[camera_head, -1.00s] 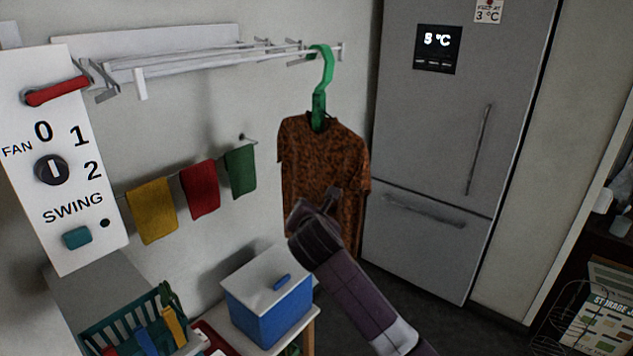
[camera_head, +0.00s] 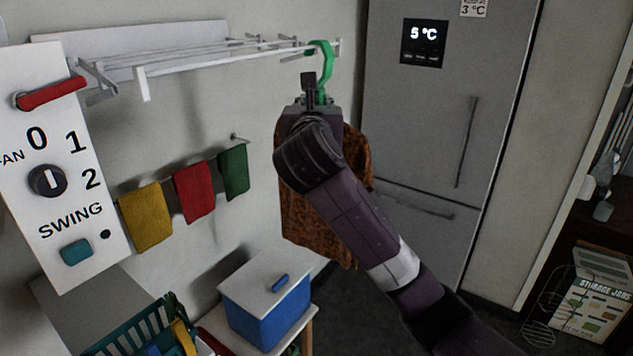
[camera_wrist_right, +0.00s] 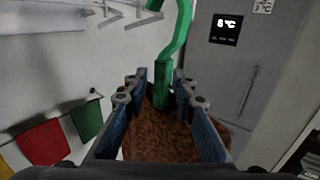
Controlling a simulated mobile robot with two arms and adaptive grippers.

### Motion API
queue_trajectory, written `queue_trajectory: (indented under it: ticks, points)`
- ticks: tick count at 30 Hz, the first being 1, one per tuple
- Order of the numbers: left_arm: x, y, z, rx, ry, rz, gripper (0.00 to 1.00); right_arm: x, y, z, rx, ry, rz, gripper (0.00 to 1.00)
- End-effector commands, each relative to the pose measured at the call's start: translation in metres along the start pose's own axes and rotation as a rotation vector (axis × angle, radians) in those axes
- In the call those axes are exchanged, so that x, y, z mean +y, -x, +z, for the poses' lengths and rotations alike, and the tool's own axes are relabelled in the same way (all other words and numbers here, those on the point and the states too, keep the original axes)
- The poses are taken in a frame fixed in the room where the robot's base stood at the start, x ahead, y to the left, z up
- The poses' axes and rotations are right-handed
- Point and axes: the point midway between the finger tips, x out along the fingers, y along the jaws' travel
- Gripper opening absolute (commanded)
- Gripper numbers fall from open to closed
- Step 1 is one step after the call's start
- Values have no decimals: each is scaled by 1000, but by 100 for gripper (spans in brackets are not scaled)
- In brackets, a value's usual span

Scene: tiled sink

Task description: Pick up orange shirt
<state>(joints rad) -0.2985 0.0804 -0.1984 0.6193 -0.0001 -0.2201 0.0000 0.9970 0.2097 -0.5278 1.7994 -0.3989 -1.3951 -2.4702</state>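The orange shirt (camera_head: 318,225), brown-orange and mottled, hangs on a green hanger (camera_head: 322,62) from the end of the white wall rack. My right gripper (camera_head: 309,92) is in front of the shirt's top and hides its collar in the head view. In the right wrist view, the right gripper (camera_wrist_right: 163,100) is open. Its two blue-padded fingers stand on either side of the hanger's lower stem (camera_wrist_right: 163,88), with the shirt (camera_wrist_right: 158,135) below and between them. I see a gap on both sides, so the fingers are not closed on it. My left gripper is not in view.
The white drying rack (camera_head: 215,55) is on the wall above. A grey fridge (camera_head: 425,110) stands close behind the shirt, to the right. A blue box with a white lid (camera_head: 265,310) sits below. Yellow, red and green cloths (camera_head: 192,192) hang at left.

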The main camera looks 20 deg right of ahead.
Motion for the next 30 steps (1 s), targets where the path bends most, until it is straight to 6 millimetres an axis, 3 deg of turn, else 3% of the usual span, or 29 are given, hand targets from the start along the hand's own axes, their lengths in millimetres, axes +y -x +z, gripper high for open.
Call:
queue_trajectory:
  ticks: [15, 26, 30]
  points:
    - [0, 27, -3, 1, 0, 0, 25, -2, -60, 1, 4, -4, -1, 24]
    - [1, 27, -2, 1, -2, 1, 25, -2, -68, -1, 2, -5, 0, 24]
    - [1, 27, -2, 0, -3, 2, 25, -2, -67, -1, 2, -4, 0, 9]
